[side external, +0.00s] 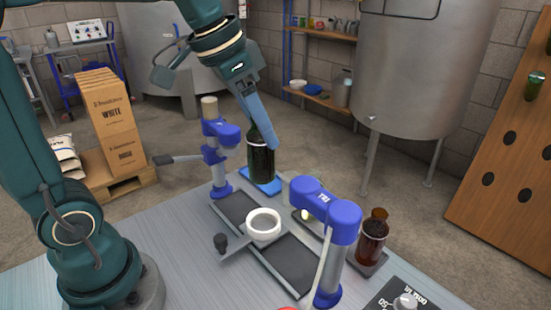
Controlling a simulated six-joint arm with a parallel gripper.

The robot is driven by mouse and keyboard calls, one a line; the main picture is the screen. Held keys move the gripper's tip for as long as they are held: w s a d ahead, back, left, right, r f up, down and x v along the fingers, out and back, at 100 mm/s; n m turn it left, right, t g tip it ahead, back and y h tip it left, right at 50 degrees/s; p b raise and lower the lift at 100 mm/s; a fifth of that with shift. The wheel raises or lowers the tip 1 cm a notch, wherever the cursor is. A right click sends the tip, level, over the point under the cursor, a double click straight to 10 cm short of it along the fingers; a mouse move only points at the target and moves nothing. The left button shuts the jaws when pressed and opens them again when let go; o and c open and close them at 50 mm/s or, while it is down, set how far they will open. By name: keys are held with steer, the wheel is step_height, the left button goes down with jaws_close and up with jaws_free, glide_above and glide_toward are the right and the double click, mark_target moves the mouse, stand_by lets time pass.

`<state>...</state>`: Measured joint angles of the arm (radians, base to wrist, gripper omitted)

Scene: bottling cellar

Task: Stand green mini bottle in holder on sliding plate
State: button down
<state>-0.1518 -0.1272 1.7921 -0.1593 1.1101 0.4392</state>
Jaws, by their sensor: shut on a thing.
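The dark green mini bottle (261,160) is upright at the centre, with a dark label or body. My gripper (253,118) reaches down from the upper left and is shut on the bottle's neck. The fingertips are small and partly merge with the neck. The bottle's base is over a blue pad (270,187); I cannot tell whether it touches it. A white ring-shaped holder (263,226) sits nearer the camera on a dark sliding plate (291,262), between two blue-headed posts. The ring looks empty.
A blue-headed post (222,130) stands left of the bottle, with a handle pointing left. Another blue-headed post (338,215) stands at the front right. A brown bottle (373,237) stands right of it. A control box (405,296) is at the bottom right. The bench's left part is clear.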

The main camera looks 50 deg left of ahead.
mark_target(262, 182)
steer(key=shift+f, duration=4.4)
steer(key=shift+f, duration=0.2)
steer(key=shift+f, duration=0.65)
steer(key=shift+f, duration=0.25)
steer(key=shift+f, duration=0.35)
steer(key=shift+f, duration=0.3)
jaws_free()
